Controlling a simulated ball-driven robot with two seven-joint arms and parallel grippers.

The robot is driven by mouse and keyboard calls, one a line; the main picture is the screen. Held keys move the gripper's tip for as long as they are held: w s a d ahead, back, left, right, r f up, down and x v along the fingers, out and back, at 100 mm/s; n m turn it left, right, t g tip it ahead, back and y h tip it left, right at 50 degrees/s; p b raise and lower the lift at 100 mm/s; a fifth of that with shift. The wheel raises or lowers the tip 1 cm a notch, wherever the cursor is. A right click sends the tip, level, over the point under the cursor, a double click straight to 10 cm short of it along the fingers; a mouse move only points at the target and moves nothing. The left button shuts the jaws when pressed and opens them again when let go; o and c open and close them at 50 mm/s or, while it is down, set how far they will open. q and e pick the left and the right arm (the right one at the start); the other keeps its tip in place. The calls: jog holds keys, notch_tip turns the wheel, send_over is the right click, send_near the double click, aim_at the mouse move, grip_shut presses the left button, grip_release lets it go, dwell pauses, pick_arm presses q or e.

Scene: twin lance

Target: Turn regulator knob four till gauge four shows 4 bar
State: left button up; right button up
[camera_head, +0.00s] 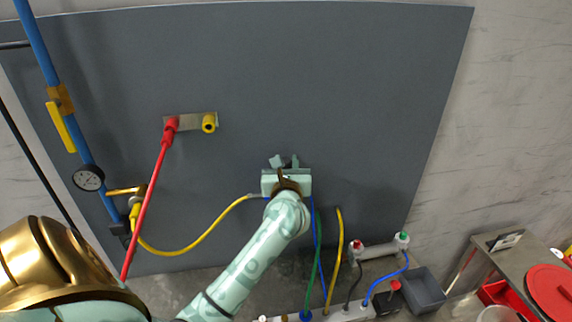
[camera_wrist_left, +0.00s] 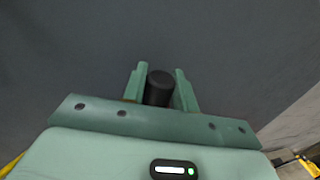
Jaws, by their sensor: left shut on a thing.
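My left gripper (camera_head: 285,162) is at the grey panel in the head view, its arm reaching up from the lower left. In the left wrist view the two green fingers (camera_wrist_left: 160,82) stand on either side of a black round knob (camera_wrist_left: 159,88) and are shut on it. I cannot read a number on the knob. The head view does not show it, as the gripper covers that spot. No other gauge shows. My right gripper is not in view.
A yellow hose (camera_head: 190,248) loops below the gripper. More hoses hang at a white manifold (camera_head: 340,312). A grey bin (camera_head: 424,288) and a metal table (camera_head: 500,243) stand right.

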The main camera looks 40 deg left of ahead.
pick_arm(q)
jog(key=shift+f+n+g+y+b, duration=0.15)
jog(key=shift+n+g+y+b, duration=0.35)
jog(key=shift+y+b, duration=0.1)
jog(key=n+g+y+b, duration=0.1)
jog(key=n+g+b, duration=0.2)
jog(key=g+b, duration=0.1)
jog(key=n+g+y+b, duration=0.2)
jog(key=n+g+b, duration=0.1)
jog(key=g+b, duration=0.1)
jog(key=n+g+y+b, duration=0.2)
jog(key=g+b, duration=0.2)
jog(key=g, duration=0.1)
jog(key=shift+f+n+b, duration=0.15)
jog(key=shift+n+b, duration=0.25)
jog(key=shift+r+n+g+b, duration=0.25)
jog(key=shift+n+g+b, duration=0.55)
jog(key=shift+g+b, duration=0.25)
jog(key=o, duration=1)
jog(key=shift+c, duration=0.2)
jog(key=shift+d, duration=0.1)
jog(key=w+d+b, duration=0.2)
jog(key=d, duration=1.4)
jog(key=shift+w, duration=0.2)
